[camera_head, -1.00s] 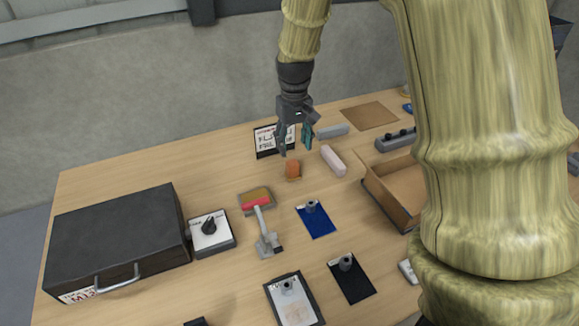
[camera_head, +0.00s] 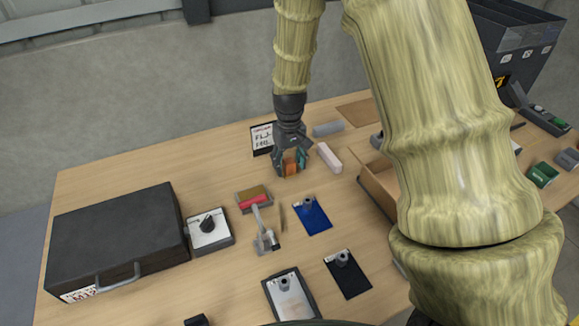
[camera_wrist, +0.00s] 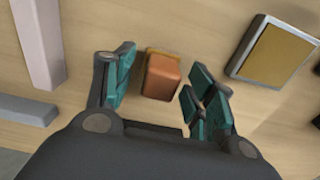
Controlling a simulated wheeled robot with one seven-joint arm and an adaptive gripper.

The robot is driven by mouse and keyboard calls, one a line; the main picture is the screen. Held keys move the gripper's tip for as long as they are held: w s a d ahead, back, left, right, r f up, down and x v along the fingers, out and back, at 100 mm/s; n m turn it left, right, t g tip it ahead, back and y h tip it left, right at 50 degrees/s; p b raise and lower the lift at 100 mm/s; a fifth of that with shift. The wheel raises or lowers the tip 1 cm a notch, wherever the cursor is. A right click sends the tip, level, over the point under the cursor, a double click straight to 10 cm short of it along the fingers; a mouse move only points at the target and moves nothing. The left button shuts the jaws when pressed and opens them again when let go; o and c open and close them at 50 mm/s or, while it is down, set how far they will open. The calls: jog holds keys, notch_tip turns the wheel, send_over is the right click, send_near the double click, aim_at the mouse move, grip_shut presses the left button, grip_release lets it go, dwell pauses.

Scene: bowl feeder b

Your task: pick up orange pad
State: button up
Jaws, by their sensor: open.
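The orange pad (camera_head: 291,168) is a small block on the wooden table. In the wrist view the orange pad (camera_wrist: 161,77) lies between the two teal-padded fingers, with a yellowish-brown edge showing at its far side. My gripper (camera_head: 290,166) points down over it, with one finger on each side. In the wrist view my gripper (camera_wrist: 158,88) is open, with a gap showing between the pad and each finger. The fingers hide part of the pad in the head view.
A pale pink bar (camera_head: 330,158) and a grey bar (camera_head: 327,129) lie close by. A sign (camera_head: 262,139) stands behind. A tan-topped tray with a red bar (camera_head: 253,199) is in front. A wooden box (camera_head: 377,187) is at right, a black case (camera_head: 115,240) at left.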

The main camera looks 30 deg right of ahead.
aim_at(289, 160)
jog(key=shift+c, duration=0.4)
jog(key=c, duration=1.1)
jog(key=shift+r, duration=0.1)
jog(key=shift+c, duration=0.2)
notch_tip(289, 160, up, 10)
jog(key=shift+f+b, duration=0.1)
jog(key=shift+b, duration=0.55)
jog(key=o, duration=0.6)
jog(key=c, duration=0.4)
